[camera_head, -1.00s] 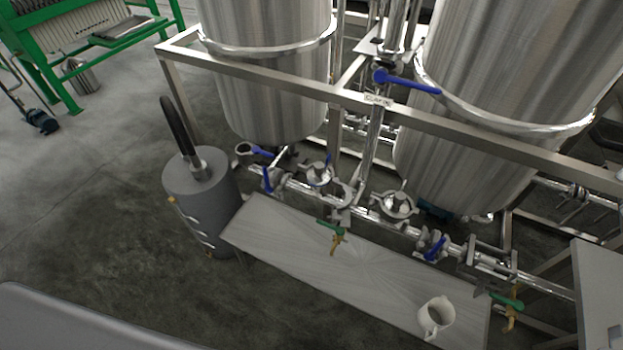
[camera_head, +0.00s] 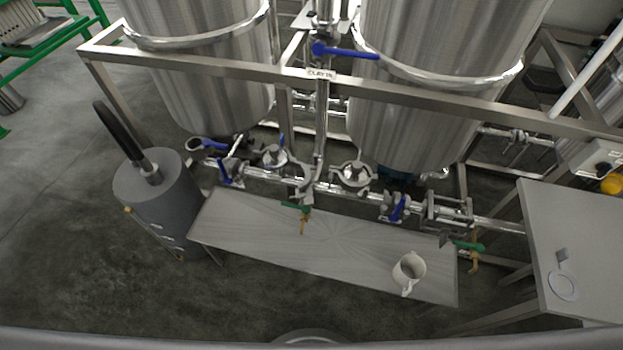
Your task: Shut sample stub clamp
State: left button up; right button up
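Several metal clamps sit along the steel pipe run below the two tanks. One clamp (camera_head: 302,180) is by the green-handled brass tap (camera_head: 302,214) above the bench's back edge. Another clamp (camera_head: 352,174) with a round fitting is just right of it. A third, bracket-like fitting (camera_head: 448,210) is near the right-hand green-handled tap (camera_head: 470,252). I cannot tell which is the sample stub clamp, nor whether any clamp is open or shut at this size. Neither of my grippers is in view.
A grey cylinder (camera_head: 158,200) with a black hose stands left. The front floor is clear.

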aim_at(304, 167)
jog(key=k, duration=1.1)
jog(key=u, duration=0.6)
jog(key=i, duration=1.25)
jog(key=z, duration=0.6)
